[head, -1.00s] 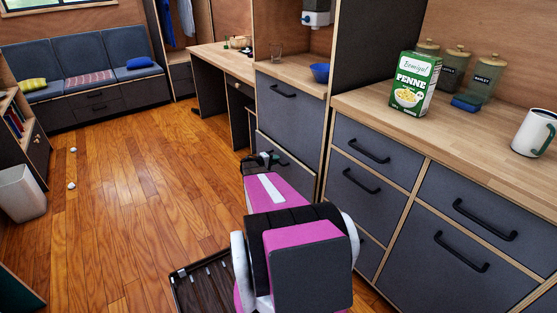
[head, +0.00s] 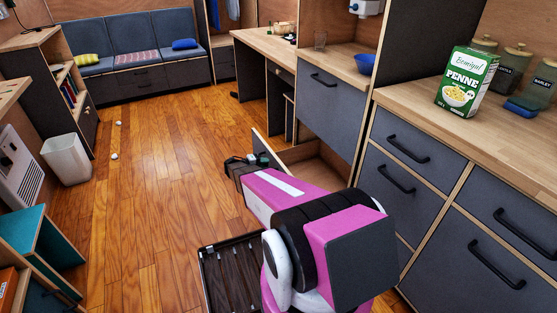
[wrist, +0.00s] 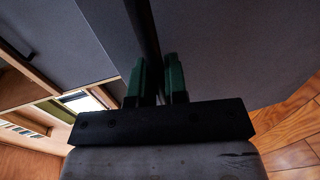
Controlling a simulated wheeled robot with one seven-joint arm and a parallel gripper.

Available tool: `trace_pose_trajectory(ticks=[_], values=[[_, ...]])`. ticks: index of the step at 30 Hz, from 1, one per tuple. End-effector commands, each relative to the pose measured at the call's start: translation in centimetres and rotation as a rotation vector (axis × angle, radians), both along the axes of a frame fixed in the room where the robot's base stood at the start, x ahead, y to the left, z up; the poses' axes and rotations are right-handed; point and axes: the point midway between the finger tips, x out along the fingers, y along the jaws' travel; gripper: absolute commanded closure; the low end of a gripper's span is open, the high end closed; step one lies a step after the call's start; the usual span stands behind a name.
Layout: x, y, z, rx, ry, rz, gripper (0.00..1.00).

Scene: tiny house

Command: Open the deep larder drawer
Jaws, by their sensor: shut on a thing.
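The deep larder drawer (head: 312,163) is the lower drawer of the tall unit. It stands partly pulled out, with its pale wooden inside showing in the head view. Its grey front (wrist: 230,45) fills much of the wrist view. My gripper (head: 264,159) is at the outer side of that front, low down. In the wrist view its two green fingers (wrist: 157,82) are shut on the dark bar handle (wrist: 143,30). In the head view my gripper and arm hide the handle and part of the drawer.
A closed grey front (head: 332,115) with a black handle is above the drawer. Closed drawers (head: 400,150) under the counter stand to the right. A white bin (head: 66,160) and a teal-topped unit (head: 30,220) are on the left.

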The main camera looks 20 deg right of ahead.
Motion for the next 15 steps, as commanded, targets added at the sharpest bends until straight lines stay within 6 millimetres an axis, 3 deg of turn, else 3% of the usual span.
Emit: trace_pose_trajectory(ticks=[6, 15], values=[[0.0, 5.1, -0.1, 0.001, 0.0, 0.003, 1.0], [0.0, 8.7, -0.1, 0.0, 0.0, 0.001, 1.0]])
